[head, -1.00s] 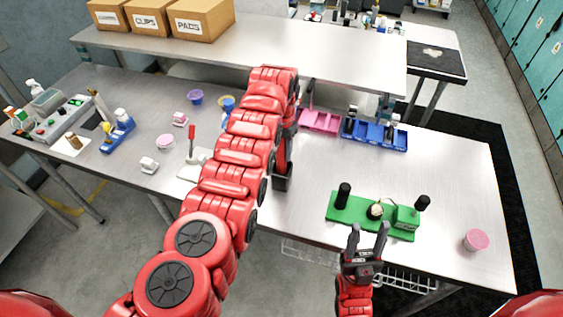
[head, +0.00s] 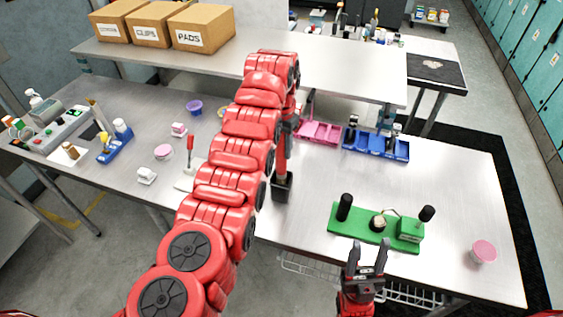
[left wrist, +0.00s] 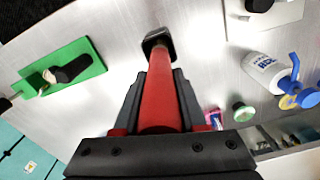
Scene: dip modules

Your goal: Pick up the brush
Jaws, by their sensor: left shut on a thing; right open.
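The brush has a red handle (head: 282,153) and a dark block-shaped head (head: 282,188). It points down over the middle of the table (head: 465,190). My left gripper (head: 290,118) is shut on the handle, partly hidden by my arm. In the left wrist view the red handle (left wrist: 160,92) lies between the gripper's dark fingers (left wrist: 158,78), with the dark head (left wrist: 158,40) beyond them. I cannot tell whether the head touches the table. My right gripper (head: 367,252) is open and empty at the table's front edge, near the green fixture.
The green fixture (head: 360,228) with black knobs and a pink-lidded tub (head: 484,250) stand at the front right. Pink bins (head: 318,134) and blue bins (head: 375,146) stand behind. A white base with a red lever (head: 190,160) is left of my arm. Table between brush and fixture is clear.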

